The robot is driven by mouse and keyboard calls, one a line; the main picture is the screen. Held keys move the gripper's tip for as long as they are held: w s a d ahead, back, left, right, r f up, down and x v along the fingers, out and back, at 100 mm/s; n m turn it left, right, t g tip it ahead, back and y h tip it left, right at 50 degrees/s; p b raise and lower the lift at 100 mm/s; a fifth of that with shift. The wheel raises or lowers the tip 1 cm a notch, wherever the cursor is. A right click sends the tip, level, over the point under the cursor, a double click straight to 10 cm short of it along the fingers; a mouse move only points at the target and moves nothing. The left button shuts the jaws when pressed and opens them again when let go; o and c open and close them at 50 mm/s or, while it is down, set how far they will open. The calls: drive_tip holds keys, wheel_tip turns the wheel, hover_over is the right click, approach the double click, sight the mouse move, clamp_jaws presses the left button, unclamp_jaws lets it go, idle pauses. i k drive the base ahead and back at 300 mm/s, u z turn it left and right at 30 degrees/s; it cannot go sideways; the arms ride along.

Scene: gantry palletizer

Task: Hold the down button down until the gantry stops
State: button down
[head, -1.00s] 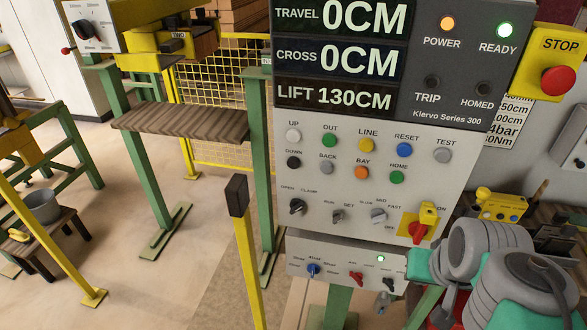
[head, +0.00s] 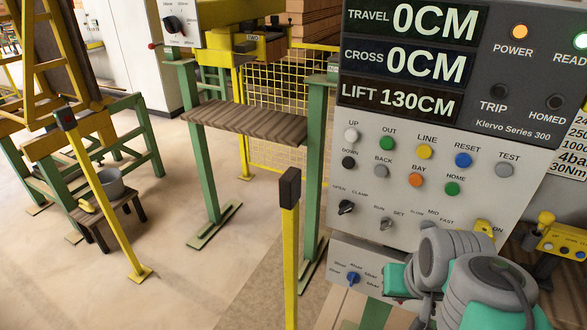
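The control panel (head: 480,205) stands at the right in the head view. Its black down button (head: 348,162) sits at the left, just below the white up button (head: 351,135), and nothing touches it. The display (head: 400,62) reads travel 0 cm, cross 0 cm, lift 130 cm. The power lamp (head: 520,32) glows orange. My grey and teal arm shows at the lower right, in front of the panel's lower right part. My gripper's fingers cannot be made out.
A yellow post with a black top (head: 290,190) stands just left of the panel. A green stand with a slatted wooden top (head: 243,128) is behind it. A grey bucket (head: 108,184) rests on a low wooden stool at the left. Bare floor lies between.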

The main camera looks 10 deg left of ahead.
sight(347, 163)
drive_tip(key=u, duration=3.85)
drive_tip(key=k, duration=1.25)
drive_tip(key=z, duration=0.6)
drive_tip(key=i, duration=0.5)
drive_tip(key=u, duration=0.05)
